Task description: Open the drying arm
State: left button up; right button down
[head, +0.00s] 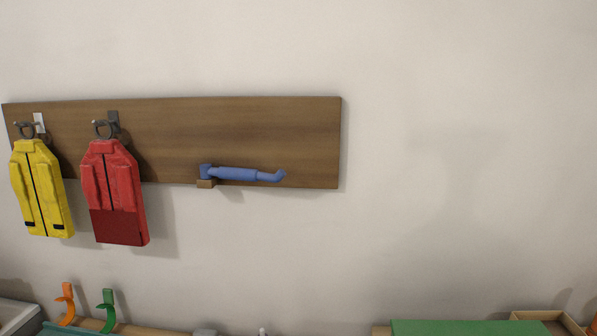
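The drying arm (240,174) is a blue bar with a bent tip at its right end. It sits at the lower edge of a brown wooden board (250,130) on the wall, on a small wooden block (206,184). The bar points to the right and lies roughly along the board, looking folded close to it. Neither of my grippers shows in the head view.
A yellow jacket-shaped item (40,190) and a red one (112,190) hang from hooks on the board's left part. Orange (67,303) and green (107,310) hooks, a green surface (450,327) and a wooden tray (545,316) lie below. The wall right of the board is bare.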

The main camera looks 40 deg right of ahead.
aim_at(206, 170)
jog(key=j+z, duration=0.15)
jog(key=z, duration=0.25)
jog(key=j+z, duration=0.15)
jog(key=z, duration=0.3)
jog(key=j+z, duration=0.1)
jog(key=z, duration=0.3)
